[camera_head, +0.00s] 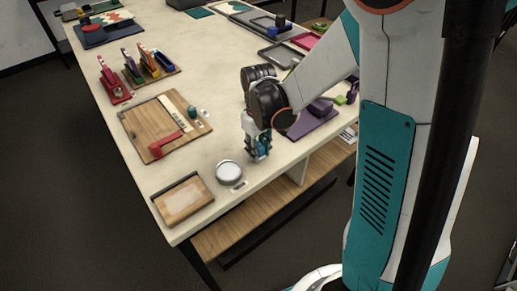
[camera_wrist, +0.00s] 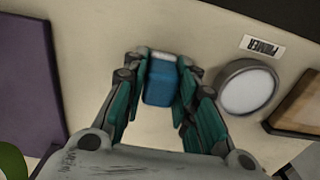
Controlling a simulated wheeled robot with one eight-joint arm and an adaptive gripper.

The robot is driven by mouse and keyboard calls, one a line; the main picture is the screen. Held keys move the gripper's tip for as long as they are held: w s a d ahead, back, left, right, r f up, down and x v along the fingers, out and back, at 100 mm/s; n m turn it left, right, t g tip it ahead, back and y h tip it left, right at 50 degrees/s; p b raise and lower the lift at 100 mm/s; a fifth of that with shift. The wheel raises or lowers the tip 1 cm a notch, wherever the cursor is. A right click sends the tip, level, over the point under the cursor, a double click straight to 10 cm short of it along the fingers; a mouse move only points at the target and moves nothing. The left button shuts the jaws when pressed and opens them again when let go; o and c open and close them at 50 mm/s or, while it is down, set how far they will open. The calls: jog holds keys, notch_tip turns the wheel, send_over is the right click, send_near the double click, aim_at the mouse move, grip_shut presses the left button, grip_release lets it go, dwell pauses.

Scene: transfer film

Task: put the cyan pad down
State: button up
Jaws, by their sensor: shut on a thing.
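My gripper (camera_head: 257,152) is shut on the cyan pad (camera_wrist: 160,82), which looks like a small blue block with a whitish end. In the wrist view the teal fingers press on its two sides. In the head view the gripper points down over the near right part of the pale table (camera_head: 180,70), and the fingers mostly hide the pad. I cannot tell whether the pad touches the tabletop. A round dish (camera_head: 229,172) with a white inside sits just beside the gripper; it also shows in the wrist view (camera_wrist: 246,87).
A "PRIMER" label (camera_wrist: 263,46) lies by the dish. A wooden tray (camera_head: 183,200) stands at the near corner. A wooden board (camera_head: 150,135) with a red tool lies left. A purple mat (camera_head: 308,124) lies right of the gripper. Bare tabletop shows between them.

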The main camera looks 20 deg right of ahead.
jog(key=shift+f, duration=0.1)
jog(key=o, duration=1)
